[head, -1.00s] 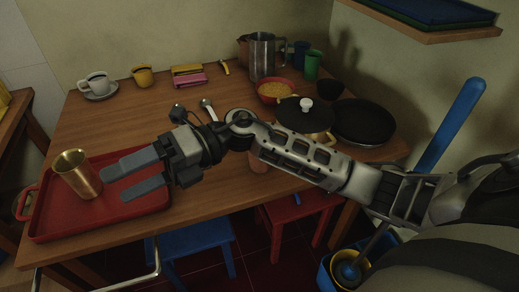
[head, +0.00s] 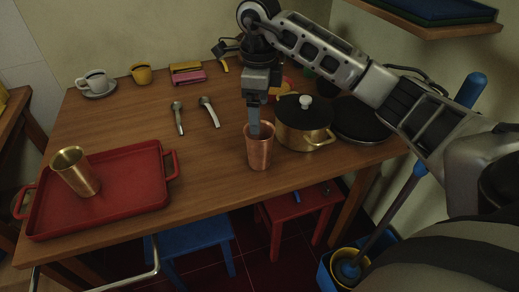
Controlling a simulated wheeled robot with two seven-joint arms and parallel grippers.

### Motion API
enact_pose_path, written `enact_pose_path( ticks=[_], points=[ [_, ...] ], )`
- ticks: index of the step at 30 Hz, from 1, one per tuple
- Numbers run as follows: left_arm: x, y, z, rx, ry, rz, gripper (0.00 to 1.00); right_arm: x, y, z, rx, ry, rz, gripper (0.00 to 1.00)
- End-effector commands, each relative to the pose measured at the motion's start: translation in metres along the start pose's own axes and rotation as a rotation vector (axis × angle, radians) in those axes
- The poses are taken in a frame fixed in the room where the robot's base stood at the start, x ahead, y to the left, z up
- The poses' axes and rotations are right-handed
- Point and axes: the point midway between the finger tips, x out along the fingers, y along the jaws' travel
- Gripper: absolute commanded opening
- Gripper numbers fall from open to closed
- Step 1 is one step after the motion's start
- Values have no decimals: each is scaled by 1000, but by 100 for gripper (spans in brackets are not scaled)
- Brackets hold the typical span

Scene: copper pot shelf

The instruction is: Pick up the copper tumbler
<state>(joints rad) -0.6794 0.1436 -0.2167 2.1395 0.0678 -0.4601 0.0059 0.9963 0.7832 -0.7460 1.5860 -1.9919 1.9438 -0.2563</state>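The copper tumbler (head: 259,153) stands upright near the table's front edge, right of centre. My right gripper (head: 254,122) points down at its mouth from above. Its fingers line up behind one another, so I see little more than one finger, overlapping the tumbler's rim. I cannot tell the gap between the fingers or whether they touch the tumbler. A brass-coloured tumbler (head: 76,172) stands in the red tray at the left. My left gripper is out of view.
A lidded pot (head: 303,126) stands close to the right of the copper tumbler, with a dark pan (head: 360,120) beyond it. The red tray (head: 130,197) is at left. Two spoon-like utensils (head: 178,118) lie mid-table. My arm hides things at the back.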

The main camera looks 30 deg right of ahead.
Motion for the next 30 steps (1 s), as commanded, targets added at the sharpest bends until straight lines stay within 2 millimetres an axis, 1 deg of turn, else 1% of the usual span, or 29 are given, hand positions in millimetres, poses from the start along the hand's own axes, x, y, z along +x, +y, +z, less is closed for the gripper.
enact_pose_path(
  ticks=[1,3,8,11,15,18,21,27,28,29,30],
  points=[
    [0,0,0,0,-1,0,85,8,0,0,0,1,3,89],
    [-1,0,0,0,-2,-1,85,17,0,0,0,0,2,89],
    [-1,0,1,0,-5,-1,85,26,0,0,0,-1,2,89],
    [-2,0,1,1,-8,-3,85,36,-1,0,0,-1,3,89],
    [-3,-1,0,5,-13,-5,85,58,-2,-1,1,0,5,89],
    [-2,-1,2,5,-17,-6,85,71,-3,0,-1,-1,3,89],
    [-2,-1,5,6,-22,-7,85,76,-3,0,0,-3,0,89],
    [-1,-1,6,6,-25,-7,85,77,-3,0,0,-3,0,89],
    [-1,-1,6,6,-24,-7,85,77,-3,0,0,-3,0,87],
    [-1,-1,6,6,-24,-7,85,77,-3,0,0,-3,0,78],
    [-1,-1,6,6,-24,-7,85,77,-3,0,0,-3,0,67]
  ],
)
